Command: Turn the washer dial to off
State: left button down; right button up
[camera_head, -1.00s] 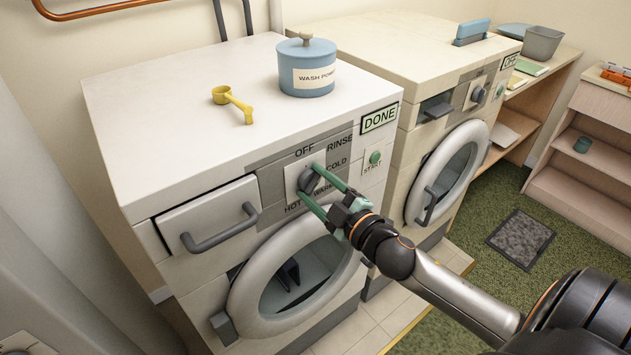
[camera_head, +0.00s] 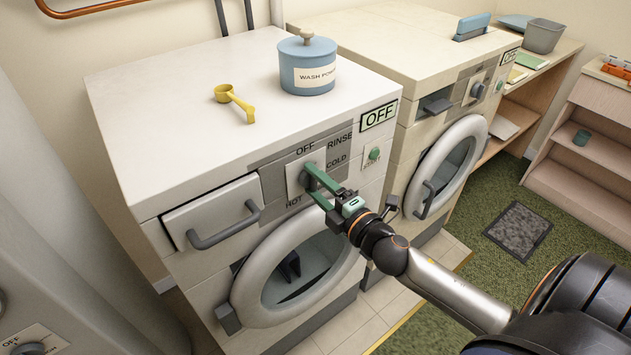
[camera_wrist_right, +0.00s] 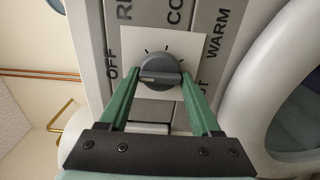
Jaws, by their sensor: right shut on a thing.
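The washer (camera_head: 180,110) is the white machine on the left, with a yellow scoop and a blue wash powder tub on top. Its grey dial (camera_wrist_right: 160,64) sits on a white plate among the labels OFF, RINSE, COLD, WARM and HOT. My right gripper (camera_head: 312,179) is shut on the dial, its green fingers (camera_wrist_right: 160,77) at either side of the knob. In the wrist view the dial's ridge lies crosswise between the fingertips. The washer's display (camera_head: 379,115) reads OFF. Fingers partly hide the dial in the head view. My left gripper is out of view.
The washer's drawer handle (camera_head: 224,228) juts out left of the dial, and its round door (camera_head: 240,290) lies below. A second machine (camera_head: 405,45) stands to the right, its display also reading OFF. Another panel with a knob (camera_head: 28,348) shows at the lower left.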

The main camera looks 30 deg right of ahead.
dwell(0.4)
jog(key=o, duration=1.3)
jog(key=shift+o, duration=0.2)
jog(key=s+d+b, duration=0.1)
jog(key=s+b, duration=0.1)
jog(key=s, duration=1)
jog(key=shift+s+b, duration=0.25)
jog(key=shift+b, duration=0.1)
